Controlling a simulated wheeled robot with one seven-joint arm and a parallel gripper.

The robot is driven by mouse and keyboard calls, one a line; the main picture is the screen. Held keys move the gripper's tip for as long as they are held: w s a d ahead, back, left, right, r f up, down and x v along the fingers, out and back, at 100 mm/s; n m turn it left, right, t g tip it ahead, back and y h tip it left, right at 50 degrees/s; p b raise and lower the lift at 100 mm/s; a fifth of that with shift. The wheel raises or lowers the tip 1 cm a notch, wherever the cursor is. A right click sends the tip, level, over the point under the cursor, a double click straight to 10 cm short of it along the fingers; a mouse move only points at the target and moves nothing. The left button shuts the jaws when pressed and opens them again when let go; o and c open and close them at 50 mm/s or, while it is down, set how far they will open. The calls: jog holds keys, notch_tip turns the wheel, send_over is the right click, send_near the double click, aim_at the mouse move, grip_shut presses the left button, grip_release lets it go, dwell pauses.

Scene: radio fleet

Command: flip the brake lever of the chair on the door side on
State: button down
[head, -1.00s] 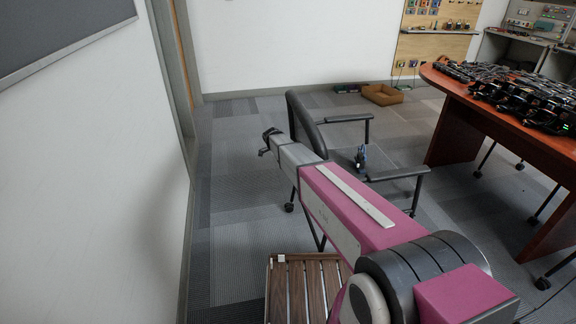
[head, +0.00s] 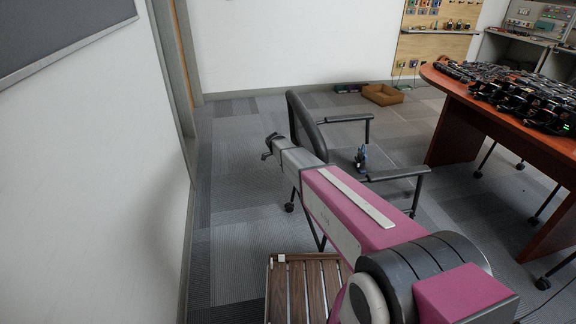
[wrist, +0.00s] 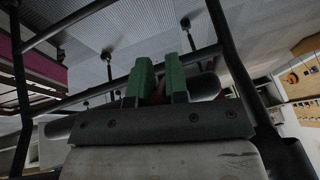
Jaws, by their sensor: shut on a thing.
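The dark chair (head: 305,125) with black armrests stands on the carpet beyond my arm, near the door-side wall. My gripper (head: 268,146) is at the left of its backrest in the head view, small and partly turned away. In the wrist view, the two green fingers of my gripper (wrist: 158,78) are close together, with a small reddish-brown part (wrist: 158,97) between them. It appears to be the brake lever, mostly hidden by the fingers. Dark chair tubes (wrist: 228,55) run around the fingers. The lever's position, on or off, cannot be told.
A slatted wooden surface (head: 299,290) is in front, below my arm. The wall (head: 95,170) is close at left. A red-brown table (head: 465,110) with many dark radios is at right. A cardboard box (head: 383,94) lies at the back. Carpet between wall and chair is clear.

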notch_tip(320, 180, down, 6)
jog(key=n+t+h, duration=0.1)
jog(key=t+h, duration=0.1)
jog(key=h, duration=0.8)
jog(key=shift+d+f+t, duration=0.2)
jog(key=shift+d+t, duration=0.1)
jog(key=shift+d, duration=0.15)
jog(key=shift+h, duration=0.4)
jog(key=c, duration=1.1)
grip_release()
jog(key=shift+w, duration=0.1)
jog(key=v, duration=1)
jog(key=shift+a+r, duration=0.1)
jog(key=shift+a, duration=0.2)
